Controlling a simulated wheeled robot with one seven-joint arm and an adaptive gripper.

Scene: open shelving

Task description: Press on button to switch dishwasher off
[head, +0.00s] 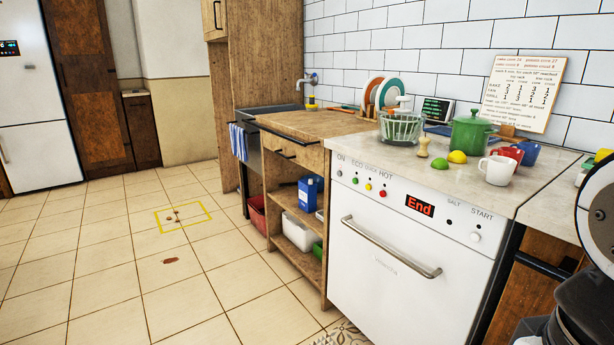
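The white dishwasher (384,262) stands at the right under a pale countertop, its door shut. Its top panel has a red "End" display (419,206). At the panel's left end a small pale button (339,173) sits under the "ON" label. Small green, yellow and red buttons (383,193) sit under labels that include "ECO" and "HOT". A larger white button (475,236) sits under "START" at the right. Part of my arm shows at the right edge. My gripper's fingers are not in view.
On the dishwasher's top stand a green pot (472,136), a white mug (496,170), a lime (439,164) and a lemon (457,157). A bar handle (390,248) sticks out from the door. A wooden shelf unit (295,235) stands left. The tiled floor is mostly clear.

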